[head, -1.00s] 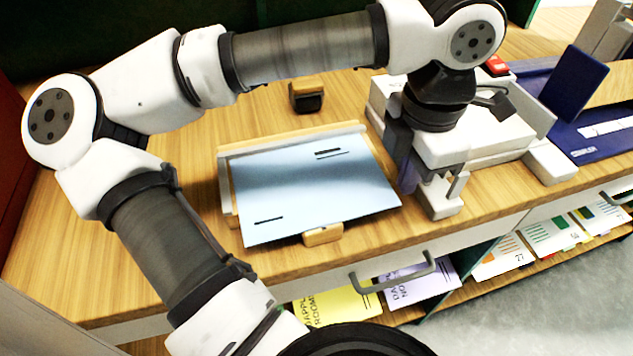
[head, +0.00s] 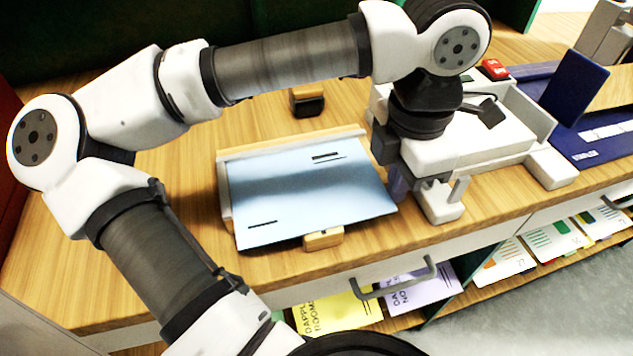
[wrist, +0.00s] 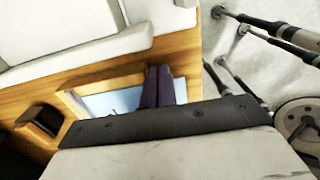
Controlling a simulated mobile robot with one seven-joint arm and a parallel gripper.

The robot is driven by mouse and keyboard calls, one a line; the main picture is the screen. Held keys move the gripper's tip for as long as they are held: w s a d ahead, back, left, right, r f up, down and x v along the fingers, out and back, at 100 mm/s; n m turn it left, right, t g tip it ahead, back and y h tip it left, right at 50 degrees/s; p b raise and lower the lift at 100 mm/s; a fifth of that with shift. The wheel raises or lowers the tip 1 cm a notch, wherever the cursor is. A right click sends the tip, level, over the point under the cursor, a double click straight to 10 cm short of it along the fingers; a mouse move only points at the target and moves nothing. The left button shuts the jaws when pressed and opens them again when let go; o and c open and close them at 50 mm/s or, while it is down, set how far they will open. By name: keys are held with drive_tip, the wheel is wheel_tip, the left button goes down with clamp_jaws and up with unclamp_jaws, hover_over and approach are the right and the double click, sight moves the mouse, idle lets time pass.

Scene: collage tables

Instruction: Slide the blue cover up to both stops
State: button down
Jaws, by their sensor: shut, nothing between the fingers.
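The light blue cover (head: 305,195), with two dark slits, lies flat on a pale tray on the wooden table; it also shows in the wrist view (wrist: 115,102). A pale rail (head: 224,188) runs along its left side, and a wood-and-grey rail (head: 285,146) along its back. A wooden block (head: 323,238) sits at its front edge. I cannot tell whether the cover touches the rails. My gripper (head: 398,188) is shut and empty, fingers down at the cover's right edge, seemingly touching it. The dark fingers also show in the wrist view (wrist: 158,88).
A white box-like unit (head: 465,150) stands close to the right of my gripper. A black-and-wood block (head: 307,101) stands behind the tray. A dark blue folder (head: 575,85) is at far right. The table left of the tray is clear; a drawer handle (head: 395,283) juts below its front edge.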

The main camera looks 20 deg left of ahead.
idle(0.4)
drive_tip(key=shift+w+d, duration=0.35)
drive_tip(key=shift+d, duration=0.1)
wheel_tip(320, 180, up, 7)
drive_tip(key=p, duration=0.4)
drive_tip(key=shift+s, duration=0.1)
